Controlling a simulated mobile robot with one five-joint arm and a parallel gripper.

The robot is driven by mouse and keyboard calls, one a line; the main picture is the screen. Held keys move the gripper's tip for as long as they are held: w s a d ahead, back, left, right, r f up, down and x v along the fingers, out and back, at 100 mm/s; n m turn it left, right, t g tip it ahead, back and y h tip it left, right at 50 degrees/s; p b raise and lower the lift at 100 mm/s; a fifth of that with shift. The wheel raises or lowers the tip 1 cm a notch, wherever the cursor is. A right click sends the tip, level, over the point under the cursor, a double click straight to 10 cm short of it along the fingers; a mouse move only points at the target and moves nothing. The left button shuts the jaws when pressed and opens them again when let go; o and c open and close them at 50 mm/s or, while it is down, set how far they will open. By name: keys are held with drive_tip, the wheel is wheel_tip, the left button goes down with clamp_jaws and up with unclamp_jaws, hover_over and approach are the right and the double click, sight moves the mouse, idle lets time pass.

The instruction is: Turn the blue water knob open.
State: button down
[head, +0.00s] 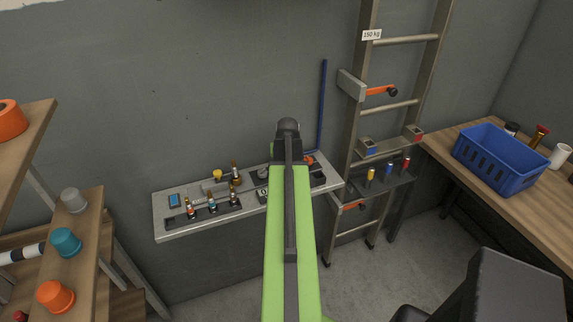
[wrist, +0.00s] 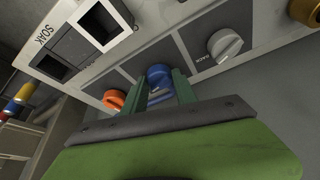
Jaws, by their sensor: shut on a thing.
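The blue water knob (wrist: 159,74) sits on a dark panel of the grey board, between an orange knob and a light grey knob in the wrist view. My gripper (wrist: 159,84) has its two green fingers on either side of the blue knob and is shut on it. In the head view my green arm reaches to the wall board (head: 160,220) and hides the blue knob and my fingertips.
Beside the blue knob are the orange knob (wrist: 115,99) and the light grey knob (wrist: 225,45). A square opening marked SOAK (wrist: 55,66) is at the upper left. A ladder (head: 403,107) stands right of the board, with a blue crate (head: 497,165) on a bench beyond.

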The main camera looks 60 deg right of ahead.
drive_tip(key=shift+m+g, duration=0.5)
drive_tip(key=shift+m, duration=1)
drive_tip(key=shift+h, duration=0.3)
drive_tip(key=c, duration=1)
unclamp_jaws()
drive_tip(key=shift+o, duration=0.2)
drive_tip(key=shift+r, duration=0.15)
drive_tip(key=p+v, duration=1.6)
drive_tip(key=v, duration=0.1)
drive_tip(key=shift+w+r, duration=0.1)
